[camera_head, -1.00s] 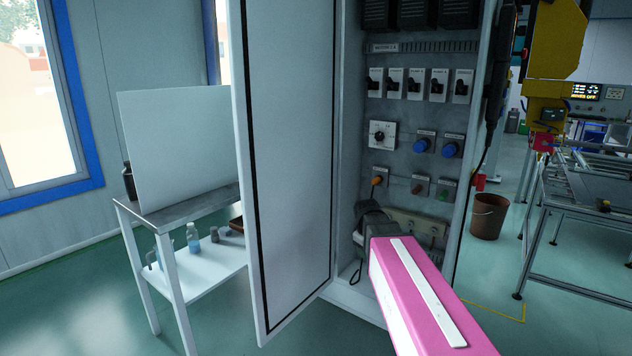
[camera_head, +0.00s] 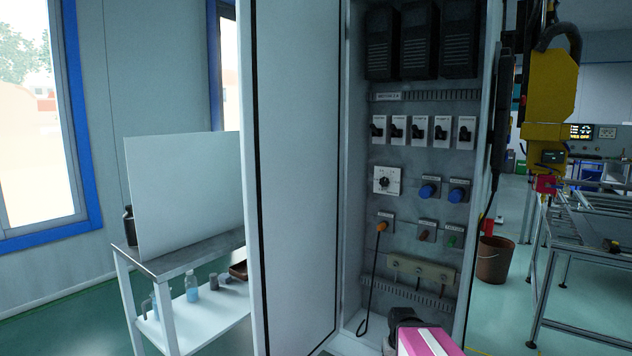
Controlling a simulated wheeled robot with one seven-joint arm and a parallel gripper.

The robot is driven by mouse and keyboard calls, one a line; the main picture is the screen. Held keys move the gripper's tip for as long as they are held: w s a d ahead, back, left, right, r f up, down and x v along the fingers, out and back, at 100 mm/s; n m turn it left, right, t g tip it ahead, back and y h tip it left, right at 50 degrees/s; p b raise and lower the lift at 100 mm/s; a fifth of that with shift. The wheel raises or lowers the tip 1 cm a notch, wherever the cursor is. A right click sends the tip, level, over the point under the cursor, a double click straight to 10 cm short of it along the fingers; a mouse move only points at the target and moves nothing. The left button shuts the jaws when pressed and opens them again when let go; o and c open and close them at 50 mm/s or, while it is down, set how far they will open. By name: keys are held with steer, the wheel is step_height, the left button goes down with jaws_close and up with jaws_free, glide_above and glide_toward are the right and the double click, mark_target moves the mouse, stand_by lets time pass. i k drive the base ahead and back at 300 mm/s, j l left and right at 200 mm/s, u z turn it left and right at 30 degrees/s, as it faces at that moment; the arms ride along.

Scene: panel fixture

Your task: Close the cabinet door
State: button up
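The cabinet door (camera_head: 292,180) stands wide open on the left side of the cabinet (camera_head: 415,222), its inner face toward me. The cabinet's inside is exposed, with black switches, blue and orange knobs and a dial. My arm, with a pink and white link, shows at the bottom centre in front of the cabinet's lower part. A dark part at the arm's far end (camera_head: 403,321) shows low in the cabinet opening. The fingertips are not clearly visible, so I cannot tell whether the gripper is open or touching anything.
A white two-shelf cart (camera_head: 177,262) with a grey panel (camera_head: 187,195) and small bottles stands left of the door. A brown bucket (camera_head: 493,262) and a metal-framed workbench (camera_head: 590,225) are to the right. Green floor shows at the lower left.

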mark_target(291, 53)
steer(key=j+z, duration=0.45)
steer(key=k+j+z, duration=0.1)
steer(key=z, duration=0.3)
steer(key=k+j+z, duration=0.15)
steer(key=j+z, duration=0.3)
steer(key=k+j+z, duration=0.15)
steer(key=z, duration=0.25)
steer(key=k+j+z, duration=0.2)
steer(key=z, duration=0.25)
steer(key=k+j+z, duration=0.1)
steer(key=z, duration=0.3)
steer(key=k+j+z, duration=0.1)
steer(key=k, duration=0.85)
steer(key=k+j+u, duration=0.15)
steer(key=k+u, duration=0.2)
steer(key=k+j+u, duration=0.7)
steer(key=i+j, duration=0.15)
steer(key=i, duration=0.15)
steer(key=l+z, duration=0.05)
